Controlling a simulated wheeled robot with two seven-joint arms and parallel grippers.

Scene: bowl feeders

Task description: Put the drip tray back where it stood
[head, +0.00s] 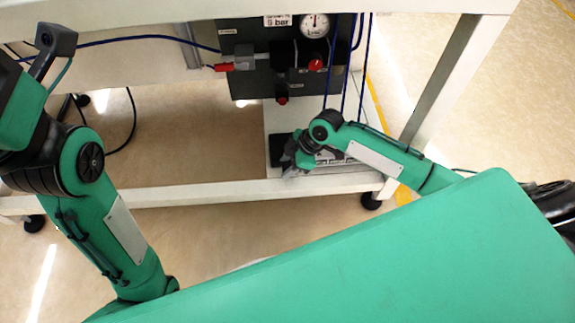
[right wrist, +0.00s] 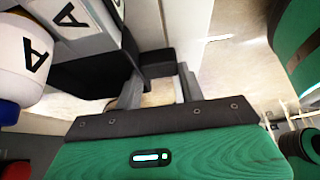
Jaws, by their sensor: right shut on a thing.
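The drip tray is a small dark, box-like piece. In the head view it (head: 279,150) is at the left end of my right gripper (head: 291,165), low under the bench and by the pale lower shelf. In the right wrist view the dark tray (right wrist: 157,62) shows between the two grey fingertips of my right gripper (right wrist: 159,88), which is shut on it. The fingers cover part of the tray, and I cannot tell if its underside touches the shelf. My left arm is at the left of the head view, but its fingers are not seen.
A dark panel with a pressure gauge (head: 314,25) and red knobs stands above. Blue hoses (head: 366,65) hang beside it. The bench's lower rail (head: 200,195) runs in front. In the wrist view a white container (right wrist: 22,50) marked A is close at left.

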